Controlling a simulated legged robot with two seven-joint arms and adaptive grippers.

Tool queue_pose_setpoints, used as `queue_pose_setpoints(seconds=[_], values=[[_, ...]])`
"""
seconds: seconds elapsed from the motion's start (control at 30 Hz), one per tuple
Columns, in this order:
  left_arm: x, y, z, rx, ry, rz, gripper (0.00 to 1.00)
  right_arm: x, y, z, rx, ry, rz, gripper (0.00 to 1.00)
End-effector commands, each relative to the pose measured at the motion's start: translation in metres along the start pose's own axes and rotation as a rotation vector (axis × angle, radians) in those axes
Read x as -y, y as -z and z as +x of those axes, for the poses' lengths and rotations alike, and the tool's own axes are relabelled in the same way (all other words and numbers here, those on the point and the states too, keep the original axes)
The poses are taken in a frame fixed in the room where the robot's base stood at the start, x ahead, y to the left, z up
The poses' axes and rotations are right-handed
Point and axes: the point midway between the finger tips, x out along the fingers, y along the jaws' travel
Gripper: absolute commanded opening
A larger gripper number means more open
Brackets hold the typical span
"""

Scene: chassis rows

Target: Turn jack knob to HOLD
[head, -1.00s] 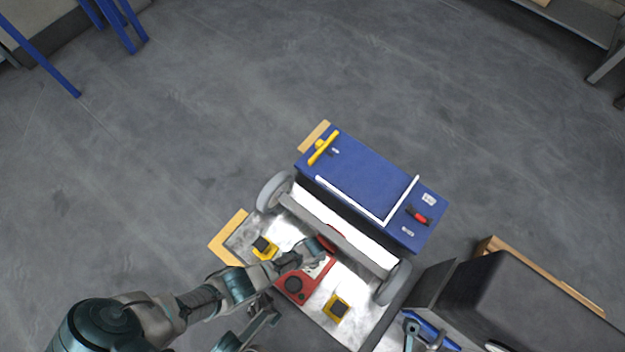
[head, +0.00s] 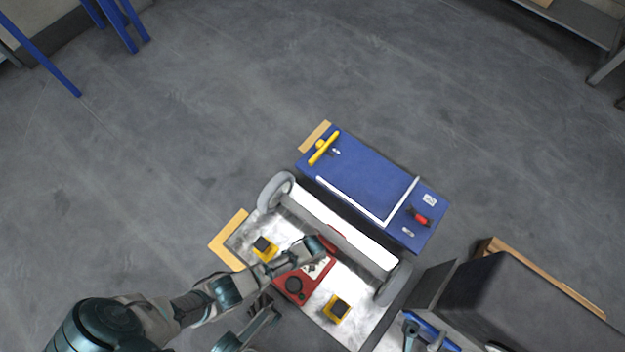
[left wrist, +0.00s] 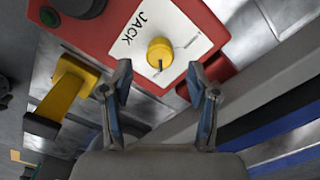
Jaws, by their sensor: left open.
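The red jack unit (head: 291,287) sits on the silver plate of the chassis. In the left wrist view its red body (left wrist: 90,35) carries a white label reading JACK and a round yellow knob (left wrist: 160,52) with a dark pointer line. Small lettering beside the knob is too small to read. My left gripper (left wrist: 163,77) is open, its two fingers spread just short of the knob and not touching it. In the head view my left gripper (head: 316,250) reaches over the jack and hides part of it.
A blue panel (head: 365,180) with a yellow handle (head: 323,148) and a red switch (head: 420,217) lies beyond the axle. Grey wheels (head: 275,192) flank it. Yellow blocks (head: 336,308) stand beside the jack. A dark box (head: 520,300) is at right.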

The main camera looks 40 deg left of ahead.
Motion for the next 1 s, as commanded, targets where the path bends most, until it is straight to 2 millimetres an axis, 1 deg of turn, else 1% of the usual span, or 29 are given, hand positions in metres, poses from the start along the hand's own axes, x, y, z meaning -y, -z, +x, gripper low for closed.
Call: queue_pose_setpoints(seconds=[0.03, 0.2, 0.33, 0.43, 0.6, 0.8, 1.0], values=[[0.001, 0.001, -0.009, -0.004, 0.003, 0.0, 0.6, 0.0, 0.0, 0.0, 0.0, 0.0, 0.0, 0.4], [0.001, 0.001, -0.04, -0.003, 0.003, 0.0, 0.6, 0.0, 0.0, 0.0, 0.001, 0.0, 0.0, 0.4], [0.001, 0.0, -0.061, -0.001, 0.002, 0.001, 0.6, 0.0, 0.0, 0.0, 0.001, 0.0, 0.0, 0.4], [0.001, 0.001, -0.074, -0.001, 0.002, 0.001, 0.6, 0.0, 0.0, 0.0, 0.001, 0.0, 0.0, 0.4], [0.001, 0.0, -0.083, 0.002, 0.0, 0.0, 0.6, 0.0, 0.0, 0.0, 0.001, 0.0, 0.0, 0.4], [0.001, 0.0, -0.083, 0.002, 0.0, 0.0, 0.6, 0.0, 0.0, 0.0, 0.001, 0.0, 0.0, 0.4], [0.001, 0.0, -0.083, 0.001, 0.0, 0.0, 0.6, -0.002, -0.004, -0.001, 0.006, -0.001, 0.0, 0.4]])
